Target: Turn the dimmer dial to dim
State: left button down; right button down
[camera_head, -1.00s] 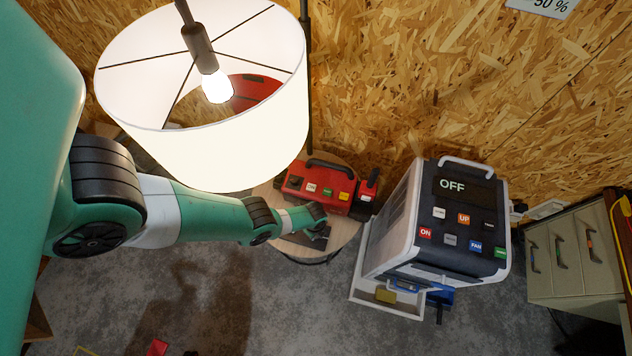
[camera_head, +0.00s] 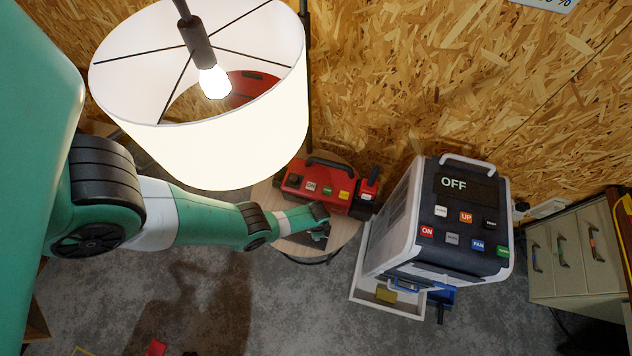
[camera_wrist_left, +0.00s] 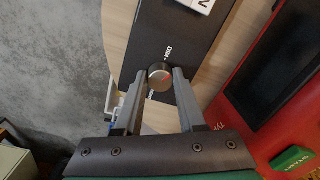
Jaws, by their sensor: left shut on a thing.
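The dimmer dial (camera_wrist_left: 160,76) is a small round metallic knob on a black panel (camera_wrist_left: 176,32), with a printed "DIM" label beside it in the left wrist view. My left gripper (camera_wrist_left: 161,80) is shut on the dial, with one finger on each side of it. In the head view my left gripper (camera_head: 318,236) is low over the small round table, where the dial is too small to make out. The lamp (camera_head: 196,100) has a white drum shade and its bulb is lit. My right gripper is not in view.
A red box with coloured buttons (camera_head: 318,184) sits behind the gripper on the round wooden table (camera_head: 347,232). A white and dark cooler unit (camera_head: 440,225) reading "OFF" stands to the right. A drawer cabinet (camera_head: 575,255) is at far right.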

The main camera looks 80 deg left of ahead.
pick_arm(q)
jog(key=n, duration=0.6)
jog(key=shift+f, duration=0.1)
dwell(0.4)
jog(key=c, duration=0.5)
grip_release()
notch_tip(320, 180, up, 12)
jog(key=p, duration=1.1)
jog(key=shift+d, duration=0.2)
jog(key=shift+w+f, duration=0.1)
jog(key=shift+f, duration=0.05)
